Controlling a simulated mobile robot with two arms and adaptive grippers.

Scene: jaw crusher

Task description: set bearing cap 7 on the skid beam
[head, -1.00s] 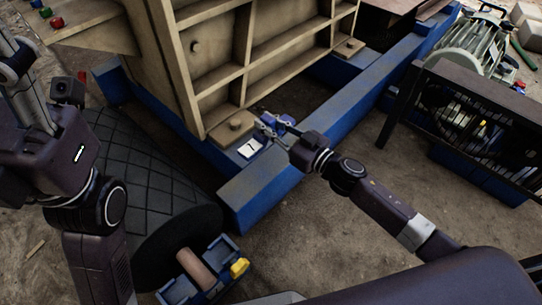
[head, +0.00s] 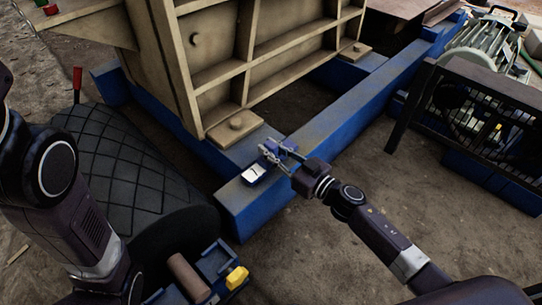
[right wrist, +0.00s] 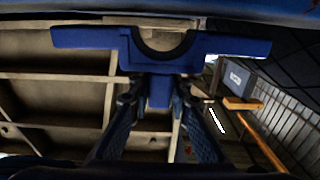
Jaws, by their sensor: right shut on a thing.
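My right gripper (head: 280,155) is shut on bearing cap 7 (head: 256,175), a blue part with a white label. In the right wrist view the cap (right wrist: 100,40) spans the width above the finger pads, with a half-round cutout in its middle and an arm to each side. In the head view the cap is over the near end of the blue skid beam (head: 330,130). I cannot tell whether it touches the beam. My left arm enters from the left, but its gripper is out of view.
A tan ribbed crusher frame (head: 225,85) stands behind the cap, its bolted foot close by. A black lagged drum (head: 140,175) lies left, with a blue bearing holder (head: 215,260) at its near end. A caged drive (head: 470,110) stands right. Bare ground lies between beam and cage.

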